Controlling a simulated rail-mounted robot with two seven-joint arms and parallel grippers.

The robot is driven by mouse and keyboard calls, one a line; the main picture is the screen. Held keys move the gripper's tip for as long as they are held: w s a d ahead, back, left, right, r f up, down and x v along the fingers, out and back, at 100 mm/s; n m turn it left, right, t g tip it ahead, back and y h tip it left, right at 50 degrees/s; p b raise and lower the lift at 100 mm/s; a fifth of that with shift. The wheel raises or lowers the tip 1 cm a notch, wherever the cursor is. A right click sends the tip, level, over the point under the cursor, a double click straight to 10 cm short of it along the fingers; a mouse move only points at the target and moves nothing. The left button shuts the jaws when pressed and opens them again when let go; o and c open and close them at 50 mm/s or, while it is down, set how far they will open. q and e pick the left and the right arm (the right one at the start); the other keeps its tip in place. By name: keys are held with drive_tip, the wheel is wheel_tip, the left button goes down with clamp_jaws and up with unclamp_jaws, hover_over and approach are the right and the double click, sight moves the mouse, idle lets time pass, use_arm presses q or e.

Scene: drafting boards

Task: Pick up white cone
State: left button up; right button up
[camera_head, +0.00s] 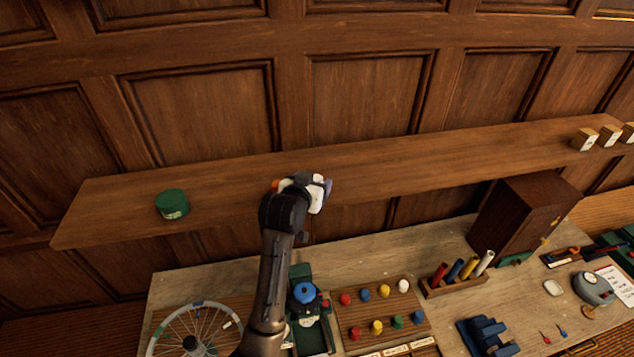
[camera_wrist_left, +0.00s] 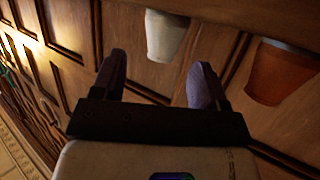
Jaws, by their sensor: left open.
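No contact shows. In the head view my left gripper (camera_head: 324,186) is at the shelf's front edge, right of the middle of the shelf's left half. The hand and arm cover that spot, so I cannot separate the cone there. My right gripper is not in view.
An orange-brown cone (camera_wrist_left: 276,72) stands right of the white one; a bit of orange (camera_head: 275,185) shows behind my arm. A green tin (camera_head: 172,204) sits left on the wooden shelf (camera_head: 420,160). Below, the desk holds coloured knobs, a wheel (camera_head: 190,332) and a wooden cabinet (camera_head: 520,215).

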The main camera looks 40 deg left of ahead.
sight(317, 178)
use_arm(q)
drive_tip(key=shift+p+x, duration=0.55)
drive_tip(key=shift+x, duration=1.25)
drive_tip(key=shift+c, duration=0.2)
drive_tip(key=c, duration=0.9)
drive_tip(key=shift+c, duration=0.4)
drive_tip(key=shift+r, duration=0.15)
